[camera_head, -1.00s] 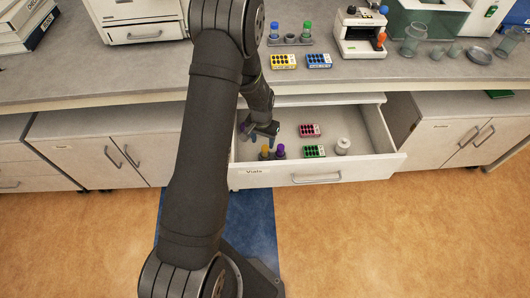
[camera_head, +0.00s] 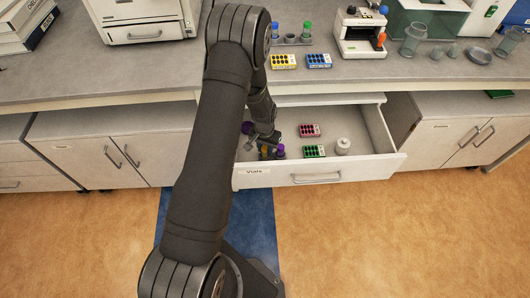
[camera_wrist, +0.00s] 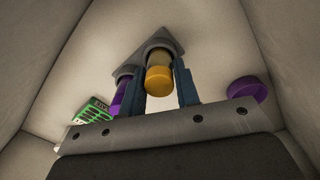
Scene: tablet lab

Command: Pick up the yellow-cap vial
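The yellow-cap vial (camera_head: 265,150) stands in a rack at the front left of the open drawer, partly hidden by my gripper. In the wrist view its yellow cap (camera_wrist: 159,79) lies between my two blue fingers. My gripper (camera_wrist: 165,76) is open around the vial; a gap shows between the cap and the right finger, and the left finger is close to the vial. In the head view my gripper (camera_head: 262,139) is low in the drawer, its fingers partly hidden. A purple-cap vial (camera_head: 280,150) stands just right of the yellow one and also shows in the wrist view (camera_wrist: 120,94).
Another purple cap (camera_head: 246,128) is behind my gripper on the left. The drawer's walls surround the gripper.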

